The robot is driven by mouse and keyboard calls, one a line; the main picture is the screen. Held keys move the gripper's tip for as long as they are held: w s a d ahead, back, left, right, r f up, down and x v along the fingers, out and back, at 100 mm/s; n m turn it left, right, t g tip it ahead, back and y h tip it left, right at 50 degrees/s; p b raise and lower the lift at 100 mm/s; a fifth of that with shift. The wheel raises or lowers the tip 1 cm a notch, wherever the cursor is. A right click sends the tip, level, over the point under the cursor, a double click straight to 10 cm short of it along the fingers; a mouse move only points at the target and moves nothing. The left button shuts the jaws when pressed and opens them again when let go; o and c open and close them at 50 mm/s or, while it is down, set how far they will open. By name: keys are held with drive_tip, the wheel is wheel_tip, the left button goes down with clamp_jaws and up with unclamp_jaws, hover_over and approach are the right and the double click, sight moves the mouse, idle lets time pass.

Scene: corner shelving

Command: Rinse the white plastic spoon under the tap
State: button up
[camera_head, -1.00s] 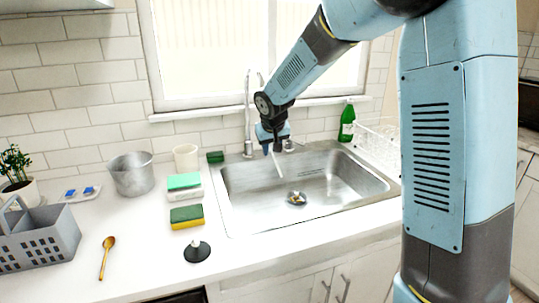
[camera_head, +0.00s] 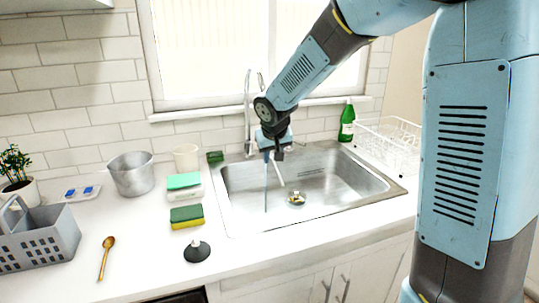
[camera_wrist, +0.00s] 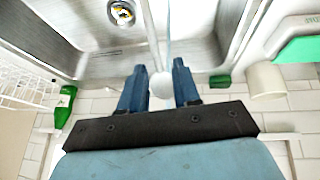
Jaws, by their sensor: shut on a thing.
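My gripper (camera_head: 274,157) hangs over the left part of the steel sink (camera_head: 232,208), shut on the white plastic spoon (camera_head: 280,175). The spoon points down and slightly right, its lower end above the basin floor. In the wrist view, a white rounded part of the spoon (camera_wrist: 161,84) sits between the blue fingertips (camera_wrist: 158,76). The tap (camera_head: 247,115) rises behind the sink; my arm hides part of its spout. A thin bluish water stream (camera_head: 265,190) falls just left of the spoon. I cannot tell whether it touches the spoon.
A drain strainer (camera_head: 296,199) lies in the basin. A green bottle (camera_head: 347,122) and white dish rack (camera_head: 388,150) stand right of the sink. Sponges (camera_head: 187,216), a black-based plunger-like item (camera_head: 197,251), a metal pot (camera_head: 132,175) and a wooden spoon (camera_head: 105,260) lie left.

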drive_tip(key=shift+s, duration=1.45)
drive_tip(key=shift+s+r, duration=0.1)
drive_tip(key=s+r, duration=0.3)
drive_tip(key=s, duration=0.1)
drive_tip(key=shift+s+r, duration=0.4)
idle(0.5)
idle(0.4)
